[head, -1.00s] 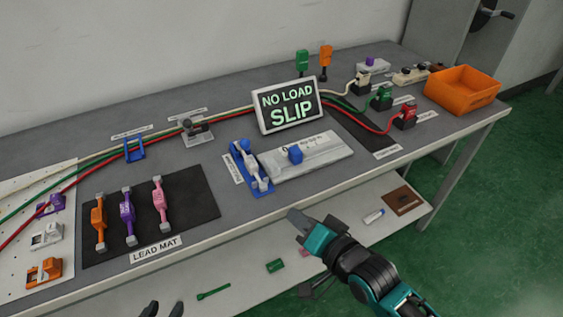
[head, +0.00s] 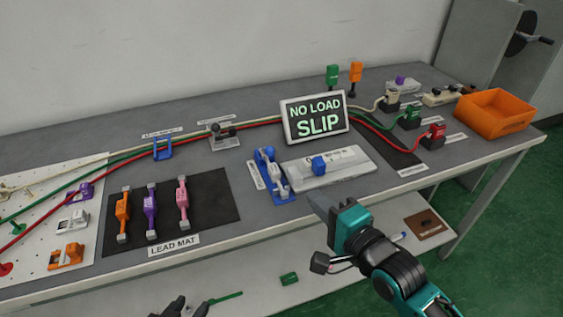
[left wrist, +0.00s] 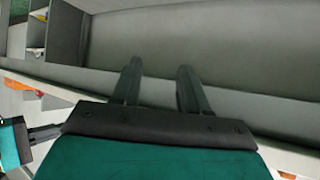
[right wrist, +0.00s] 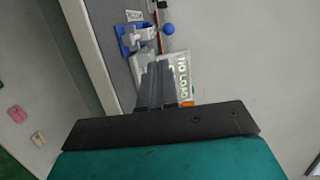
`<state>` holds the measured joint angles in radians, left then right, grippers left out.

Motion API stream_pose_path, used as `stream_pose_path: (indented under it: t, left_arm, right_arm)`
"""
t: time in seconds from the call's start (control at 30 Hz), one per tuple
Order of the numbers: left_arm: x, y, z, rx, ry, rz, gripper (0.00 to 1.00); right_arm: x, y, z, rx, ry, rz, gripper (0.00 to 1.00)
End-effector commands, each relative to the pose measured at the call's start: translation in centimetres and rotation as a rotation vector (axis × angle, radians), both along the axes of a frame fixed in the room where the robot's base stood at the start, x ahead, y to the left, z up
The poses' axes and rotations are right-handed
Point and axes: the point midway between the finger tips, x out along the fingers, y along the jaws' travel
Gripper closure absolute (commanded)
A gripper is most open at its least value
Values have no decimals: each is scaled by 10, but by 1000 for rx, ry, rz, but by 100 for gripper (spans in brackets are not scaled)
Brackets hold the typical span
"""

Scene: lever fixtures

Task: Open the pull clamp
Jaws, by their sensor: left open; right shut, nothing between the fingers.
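A blue-based clamp (head: 282,190) with pale grey lever parts stands near the table's front edge, left of a pale grey plate fixture; I take it as the pull clamp, since its label is too small to read. It also shows in the right wrist view (right wrist: 124,40), beyond the fingertips. My right gripper (head: 316,200) is shut and empty, in front of and to the right of the clamp, apart from it. Its fingers (right wrist: 157,78) are together in the right wrist view. My left gripper (head: 176,304) is open and empty, low at the front; its fingers (left wrist: 158,78) are spread.
The plate fixture (head: 345,165) carries a blue block (head: 319,166). A sign reading "NO LOAD SLIP" (head: 316,117) stands behind it. The lead mat (head: 222,203) holds three coloured leads. An orange bin (head: 494,113) sits far right. A lower shelf (head: 250,270) lies below the tabletop.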

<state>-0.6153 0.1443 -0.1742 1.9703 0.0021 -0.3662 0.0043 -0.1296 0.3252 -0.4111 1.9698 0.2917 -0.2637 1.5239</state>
Motion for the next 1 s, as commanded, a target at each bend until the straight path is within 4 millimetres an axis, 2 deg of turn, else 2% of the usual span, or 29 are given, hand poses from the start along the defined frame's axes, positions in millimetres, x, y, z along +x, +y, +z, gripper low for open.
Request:
stream_pose_path:
  t: [0.17,0.57,0.7,1.0]
  left_arm:
    - [-1,0,-4,1,5,0,56]
    - [-1,-4,-13,-8,11,-6,56]
    - [0,-6,-12,-12,11,-8,56]
    - [3,-7,-9,-15,3,-12,56]
  right_arm:
    - [14,7,-2,1,-3,0,100]
    - [81,46,-12,0,-1,0,100]
    - [101,57,-9,-1,-4,1,100]
    - [119,67,-5,-1,0,0,100]
